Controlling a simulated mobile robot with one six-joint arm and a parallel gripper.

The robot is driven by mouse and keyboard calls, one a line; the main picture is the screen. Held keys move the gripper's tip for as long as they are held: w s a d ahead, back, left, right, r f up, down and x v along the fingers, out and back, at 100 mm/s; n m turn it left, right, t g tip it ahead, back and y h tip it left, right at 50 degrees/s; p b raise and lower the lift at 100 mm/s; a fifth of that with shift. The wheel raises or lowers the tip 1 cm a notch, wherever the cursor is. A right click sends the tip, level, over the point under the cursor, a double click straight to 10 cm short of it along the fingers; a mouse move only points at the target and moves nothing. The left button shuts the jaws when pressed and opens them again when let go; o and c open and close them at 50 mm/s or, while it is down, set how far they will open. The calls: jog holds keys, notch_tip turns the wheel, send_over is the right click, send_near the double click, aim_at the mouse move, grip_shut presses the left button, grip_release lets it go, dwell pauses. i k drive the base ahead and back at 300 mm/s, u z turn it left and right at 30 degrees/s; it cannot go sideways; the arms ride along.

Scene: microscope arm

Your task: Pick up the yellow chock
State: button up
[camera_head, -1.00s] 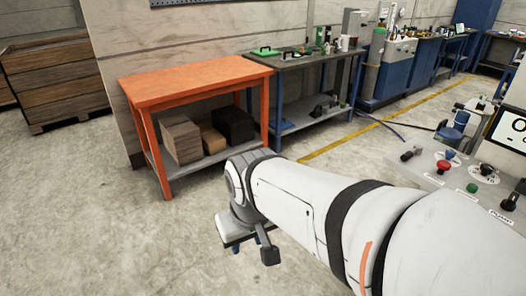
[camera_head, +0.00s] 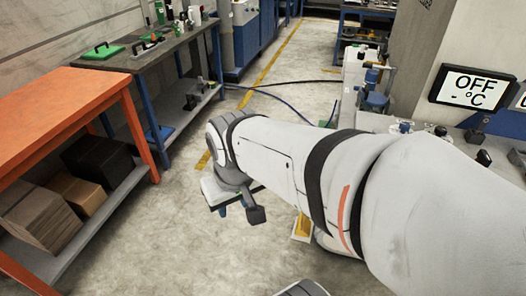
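A yellow object (camera_head: 302,227), which looks like the chock, is on the floor just below my white arm in the head view. The arm hides part of it, so its full shape does not show. My gripper (camera_head: 238,212) hangs at the far end of the arm, to the left of the yellow object and apart from it. One dark block-like finger shows; the rest is hidden or too small to tell whether it is open or shut. I see nothing held in it.
An orange table (camera_head: 70,110) with boxes on its lower shelf stands at the left. A dark workbench (camera_head: 150,50) is behind it. A bench with an OFF display (camera_head: 476,88) is at the right. Hoses (camera_head: 280,98) cross the floor. The floor at centre-left is clear.

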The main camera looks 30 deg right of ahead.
aim_at(304, 225)
jog(key=z, duration=0.75)
jog(key=i, duration=1.1)
jog(key=z, duration=0.7)
jog(key=k, duration=0.65)
jog(key=z, duration=0.2)
jog(key=i, duration=0.75)
jog(key=u, duration=0.1)
